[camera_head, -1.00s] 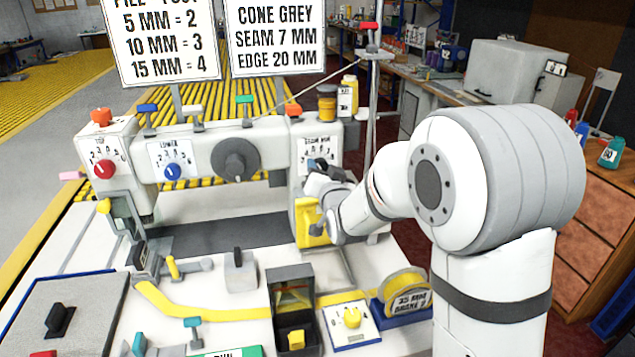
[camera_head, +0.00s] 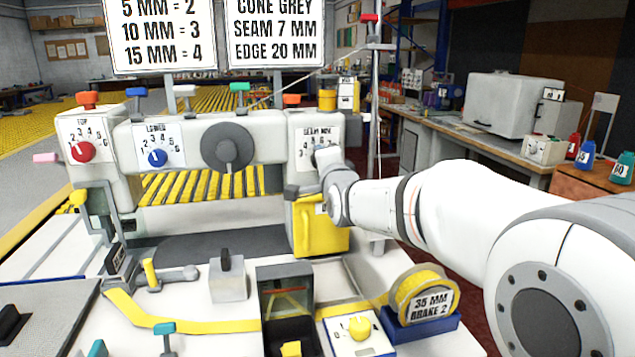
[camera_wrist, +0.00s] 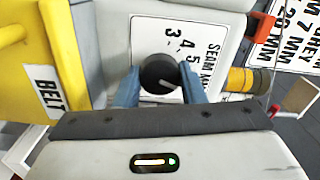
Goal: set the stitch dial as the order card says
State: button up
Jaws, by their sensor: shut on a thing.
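The stitch dial is a round black knob (camera_wrist: 158,70) on a white plate marked SEAM MM (camera_wrist: 188,30). In the wrist view its pale mark points to the lower right, past the 5; the number there is hard to read. My gripper (camera_wrist: 158,90) has its blue fingers on either side of the knob, shut on it. In the head view my gripper (camera_head: 328,167) is at the plate (camera_head: 306,145) and hides most of the dial. The order card (camera_head: 276,35) reads CONE GREY, SEAM 7 MM, EDGE 20 MM.
A red dial (camera_head: 82,151) and a blue dial (camera_head: 158,158) sit further left on the machine, with a dark handwheel (camera_head: 227,148). A yellow BELT cover (camera_head: 318,228) is just below my gripper.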

jog(key=shift+f+m+b, duration=0.15)
jog(key=shift+m+b, duration=2.05)
jog(key=shift+b, duration=0.4)
jog(key=o, duration=1)
jog(key=shift+s, duration=0.15)
jog(key=shift+v, duration=3.8)
jog(key=shift+d+p, duration=0.15)
jog(key=shift+p, duration=0.15)
